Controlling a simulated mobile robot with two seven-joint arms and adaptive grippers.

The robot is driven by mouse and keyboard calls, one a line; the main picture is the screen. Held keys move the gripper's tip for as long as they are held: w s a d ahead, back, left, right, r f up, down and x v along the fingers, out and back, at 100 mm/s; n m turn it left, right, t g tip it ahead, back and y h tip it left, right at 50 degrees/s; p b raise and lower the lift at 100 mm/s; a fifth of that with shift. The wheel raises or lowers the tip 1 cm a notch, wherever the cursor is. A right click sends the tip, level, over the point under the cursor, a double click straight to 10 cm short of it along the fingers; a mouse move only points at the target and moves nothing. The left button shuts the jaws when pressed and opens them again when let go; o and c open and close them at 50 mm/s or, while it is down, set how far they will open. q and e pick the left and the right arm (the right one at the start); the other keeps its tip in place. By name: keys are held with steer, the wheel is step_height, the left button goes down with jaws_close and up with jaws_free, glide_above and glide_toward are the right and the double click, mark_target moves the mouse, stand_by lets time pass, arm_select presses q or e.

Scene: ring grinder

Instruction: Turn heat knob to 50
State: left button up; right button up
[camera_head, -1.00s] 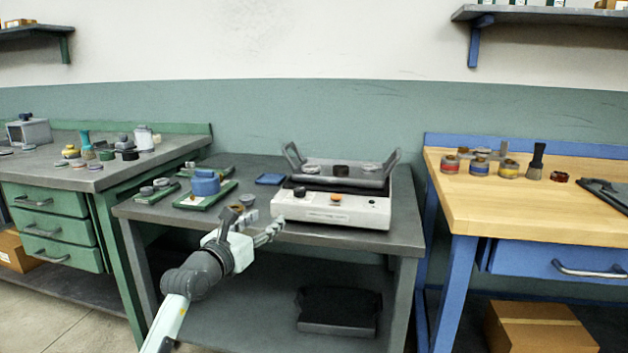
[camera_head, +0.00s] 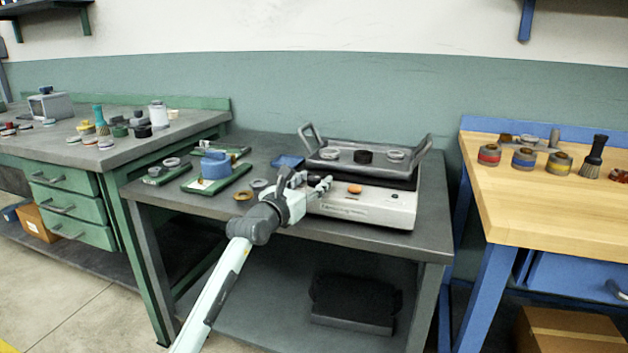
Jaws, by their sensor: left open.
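A white heating unit (camera_head: 377,208) stands on the grey middle table, with a dark tray (camera_head: 335,166) on its top. An orange round control (camera_head: 355,189) shows on its front top edge. The left end of that edge, where a dark knob sits in the earlier frame, is hidden behind my left gripper (camera_head: 308,183). My left gripper is open, its fingers at the unit's front left corner, left of the orange control. I cannot tell whether it touches the knob. The knob's scale is not readable. My right gripper is out of view.
A blue round block on a green board (camera_head: 216,181) and small rings (camera_head: 243,195) lie left of the unit. The tray's raised handles (camera_head: 311,135) stand at both ends. A dark bin (camera_head: 352,305) sits on the lower shelf. A wooden-topped blue bench (camera_head: 540,205) stands right.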

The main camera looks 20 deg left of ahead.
arm_select(q)
steer(key=shift+w+d, duration=0.1)
steer(key=shift+w, duration=0.25)
jaws_close()
